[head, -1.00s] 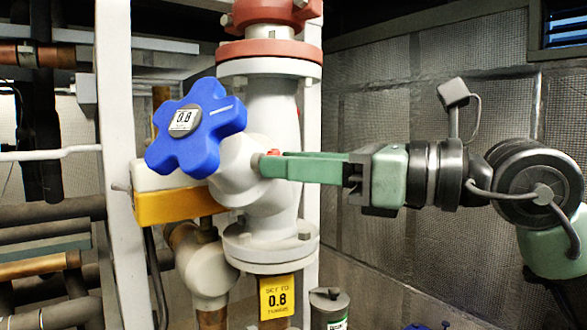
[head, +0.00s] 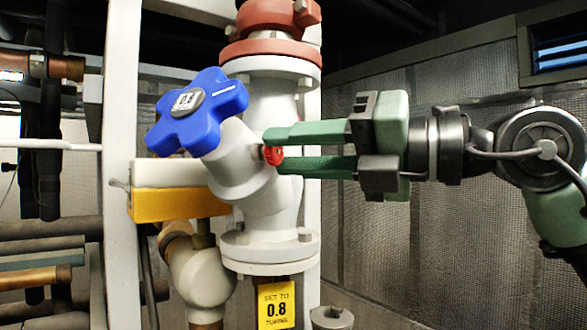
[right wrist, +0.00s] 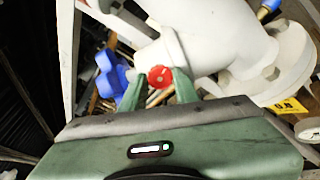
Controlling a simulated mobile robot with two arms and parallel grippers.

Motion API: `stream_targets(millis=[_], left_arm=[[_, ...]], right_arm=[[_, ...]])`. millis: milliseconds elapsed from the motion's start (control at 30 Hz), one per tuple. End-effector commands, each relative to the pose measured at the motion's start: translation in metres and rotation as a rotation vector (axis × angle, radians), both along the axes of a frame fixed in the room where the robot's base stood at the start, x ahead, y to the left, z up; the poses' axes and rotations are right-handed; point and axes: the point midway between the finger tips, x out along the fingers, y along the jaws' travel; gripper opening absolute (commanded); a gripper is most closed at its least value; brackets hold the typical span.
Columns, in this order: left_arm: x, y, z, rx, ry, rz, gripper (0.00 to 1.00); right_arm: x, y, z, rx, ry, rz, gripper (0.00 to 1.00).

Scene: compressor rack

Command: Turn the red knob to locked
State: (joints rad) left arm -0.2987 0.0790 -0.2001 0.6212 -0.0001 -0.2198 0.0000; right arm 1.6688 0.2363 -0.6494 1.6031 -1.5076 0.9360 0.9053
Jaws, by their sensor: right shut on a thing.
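The red knob (head: 274,156) is small and sits on the side of the white valve body, right of the blue handwheel. It also shows in the right wrist view (right wrist: 160,76), face-on with a small pale mark. My right gripper (head: 271,151) comes in from the right with its two green fingers one above the other, shut on the red knob. In the right wrist view the fingertips (right wrist: 158,84) stand on both sides of it. Part of the knob is hidden by the fingers. My left gripper is in neither view.
The blue handwheel (head: 198,110) with a 0.8 label stands close left of the knob. A yellow "SET TO 0.8 TURNS" tag (head: 276,304) hangs below the valve. A white post (head: 122,180) and pipes are at the left. A padded wall (head: 450,240) is behind.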

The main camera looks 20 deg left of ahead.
Motion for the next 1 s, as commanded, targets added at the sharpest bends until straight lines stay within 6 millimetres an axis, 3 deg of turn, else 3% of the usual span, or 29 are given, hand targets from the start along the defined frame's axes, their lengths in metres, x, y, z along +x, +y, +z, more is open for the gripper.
stream_targets(millis=[333,900,933,1000], left_arm=[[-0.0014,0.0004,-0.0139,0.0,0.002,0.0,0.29],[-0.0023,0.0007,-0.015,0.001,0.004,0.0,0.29],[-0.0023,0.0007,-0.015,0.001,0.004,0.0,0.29],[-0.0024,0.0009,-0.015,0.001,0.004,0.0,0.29]], right_arm=[[0.0001,0.0,-0.0019,0.021,0.147,0.0,0.0],[0.0001,0.0002,-0.0011,0.025,0.176,0.0,0.0],[0.0001,0.0002,-0.0011,0.025,0.176,0.0,0.39],[0.0001,0.0002,-0.0011,0.027,0.175,0.0,0.52]])
